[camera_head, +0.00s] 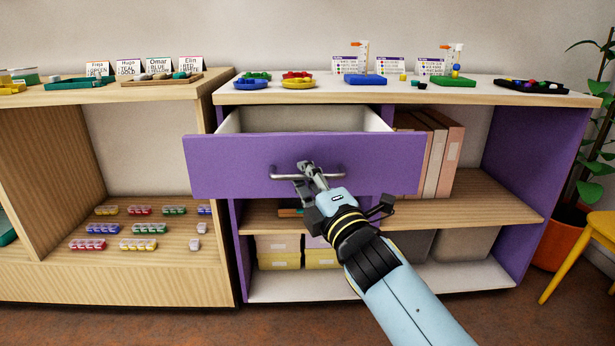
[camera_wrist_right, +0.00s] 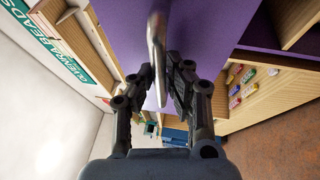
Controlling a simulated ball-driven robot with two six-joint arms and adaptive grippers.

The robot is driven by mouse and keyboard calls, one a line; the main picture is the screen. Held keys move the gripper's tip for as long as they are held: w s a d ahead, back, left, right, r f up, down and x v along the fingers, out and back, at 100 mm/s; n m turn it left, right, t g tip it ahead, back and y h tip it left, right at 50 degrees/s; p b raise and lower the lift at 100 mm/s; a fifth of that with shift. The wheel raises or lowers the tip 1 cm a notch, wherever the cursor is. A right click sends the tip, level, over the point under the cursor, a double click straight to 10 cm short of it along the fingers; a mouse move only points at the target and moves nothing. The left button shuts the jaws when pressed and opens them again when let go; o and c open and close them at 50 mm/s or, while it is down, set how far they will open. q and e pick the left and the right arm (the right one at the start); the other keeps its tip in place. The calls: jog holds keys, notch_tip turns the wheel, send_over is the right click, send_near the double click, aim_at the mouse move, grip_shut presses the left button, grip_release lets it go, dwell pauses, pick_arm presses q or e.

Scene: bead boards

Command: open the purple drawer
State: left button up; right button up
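The purple drawer (camera_head: 225,165) is pulled out from the white-topped cabinet, with its pale, empty-looking inside (camera_head: 300,120) showing behind the front. Its metal bar handle (camera_head: 335,173) runs across the middle of the front. The drawer's purple front also shows there (camera_wrist_right: 205,30). My left gripper is in neither view.
The cabinet top (camera_head: 320,92) holds colored dishes, peg boards and cards. A wooden cabinet (camera_head: 110,275) with bead strips adjoins at left. A yellow chair (camera_head: 575,245) and potted plant (camera_head: 560,240) stand at right.

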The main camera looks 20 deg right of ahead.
jog(key=shift+o, duration=0.4)
jog(key=shift+s+f, duration=0.1)
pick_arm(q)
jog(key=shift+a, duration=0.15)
pick_arm(e)
jog(key=v, duration=1.1)
jog(key=shift+s, duration=0.35)
